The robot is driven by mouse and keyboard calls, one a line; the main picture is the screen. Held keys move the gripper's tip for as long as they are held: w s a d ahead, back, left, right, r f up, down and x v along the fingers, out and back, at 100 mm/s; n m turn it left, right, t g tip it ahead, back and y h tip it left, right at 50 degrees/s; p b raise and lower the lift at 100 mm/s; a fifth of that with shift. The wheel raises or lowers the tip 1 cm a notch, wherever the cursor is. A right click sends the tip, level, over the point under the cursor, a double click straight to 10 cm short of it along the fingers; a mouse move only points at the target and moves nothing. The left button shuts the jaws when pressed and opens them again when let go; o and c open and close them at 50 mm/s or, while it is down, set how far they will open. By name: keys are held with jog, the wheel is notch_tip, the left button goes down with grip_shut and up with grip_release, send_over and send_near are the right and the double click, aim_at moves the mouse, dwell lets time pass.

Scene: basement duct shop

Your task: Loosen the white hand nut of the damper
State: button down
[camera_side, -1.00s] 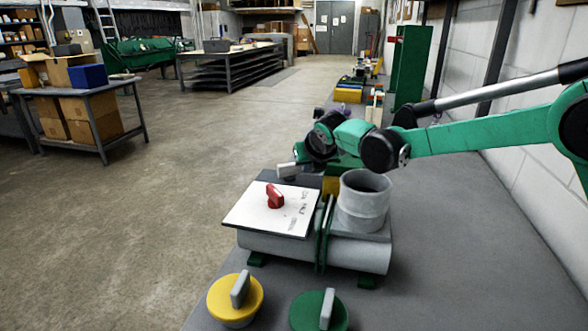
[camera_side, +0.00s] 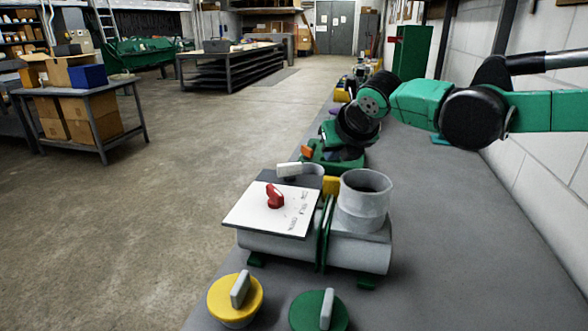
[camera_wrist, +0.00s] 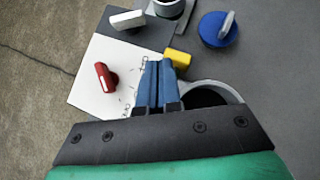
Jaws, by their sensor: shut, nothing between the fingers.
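The white hand nut (camera_side: 289,170) is a pale bar-shaped grip over a dark grey plate at the far side of the grey duct piece. In the wrist view the white nut (camera_wrist: 127,19) is at the top, left of centre, lying nearly sideways. The damper's red handle (camera_side: 274,196) stands on a white marked plate (camera_side: 250,212) nearer the side camera. My gripper (camera_wrist: 158,64) shows blue fingers closed together and empty, apart from the nut in the picture. In the side view my wrist is behind the duct, and the fingertips cannot be made out.
An open round collar (camera_side: 366,203) rises right of the plate. A yellow block (camera_wrist: 178,57) is near the fingers in the wrist view. A blue knob (camera_wrist: 218,29) is at upper right. Yellow (camera_side: 236,298) and green (camera_side: 320,311) knobs stand in front. The bench at right is clear.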

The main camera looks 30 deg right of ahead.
aim_at(297, 172)
jog(key=w+f, duration=0.1)
jog(key=f, duration=0.1)
jog(key=w+a+f, duration=0.1)
jog(key=w+f, duration=0.1)
jog(key=w+a+f, duration=0.1)
jog(key=w+f, duration=0.1)
jog(key=shift+w+f, duration=0.1)
jog(key=shift+f, duration=0.15)
jog(key=w, duration=0.2)
jog(key=w+d, duration=0.1)
jog(key=shift+w+f, duration=0.15)
jog(key=shift+f, duration=0.1)
jog(key=shift+w+d, duration=0.15)
jog(key=shift+w, duration=0.35)
jog(key=shift+w+d, duration=0.2)
jog(key=shift+d, duration=0.5)
dwell(0.7)
jog(key=shift+w+d, duration=0.65)
jog(key=shift+w, duration=0.15)
jog(key=shift+a, duration=0.1)
dwell(1.5)
